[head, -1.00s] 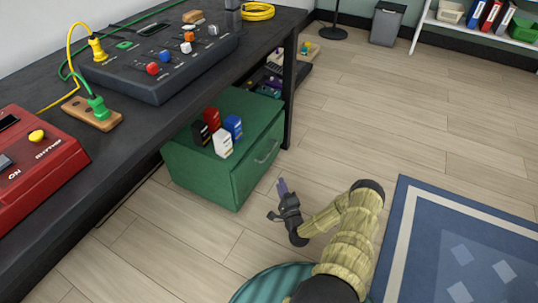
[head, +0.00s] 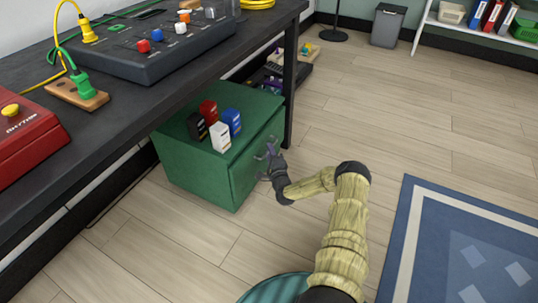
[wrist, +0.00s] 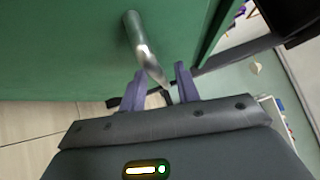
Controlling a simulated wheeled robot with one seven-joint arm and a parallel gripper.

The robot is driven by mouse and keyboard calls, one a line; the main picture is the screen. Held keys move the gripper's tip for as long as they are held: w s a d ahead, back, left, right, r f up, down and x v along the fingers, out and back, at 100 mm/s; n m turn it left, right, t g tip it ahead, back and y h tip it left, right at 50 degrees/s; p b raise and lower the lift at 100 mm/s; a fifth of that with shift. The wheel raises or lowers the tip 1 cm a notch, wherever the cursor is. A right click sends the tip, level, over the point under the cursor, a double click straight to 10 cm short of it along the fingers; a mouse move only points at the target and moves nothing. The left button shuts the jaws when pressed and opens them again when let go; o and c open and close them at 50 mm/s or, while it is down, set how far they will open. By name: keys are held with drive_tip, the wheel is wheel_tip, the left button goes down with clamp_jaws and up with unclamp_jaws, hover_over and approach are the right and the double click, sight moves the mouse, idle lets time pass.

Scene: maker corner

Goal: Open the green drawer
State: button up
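The green drawer (head: 246,172) is the front of a green cabinet under the dark workbench, and it looks shut. Its metal bar handle (wrist: 147,50) shows in the wrist view, running from the green front toward my gripper. My gripper (wrist: 162,82) is open, with one purple finger on each side of the handle's near end. I cannot tell whether the fingers touch it. In the head view my gripper (head: 268,155) is right at the drawer front and hides most of the handle.
Black, red, blue and white small boxes (head: 221,138) stand on the cabinet top. A table leg (head: 290,95) is close behind the drawer front. A red machine (head: 28,140) and a control panel (head: 150,50) sit on the workbench (head: 110,120).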

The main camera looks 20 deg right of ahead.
drive_tip(key=shift+w+r, duration=0.15)
drive_tip(key=shift+w, duration=0.4)
drive_tip(key=shift+c, duration=0.4)
clamp_jaws()
drive_tip(key=shift+s, duration=0.1)
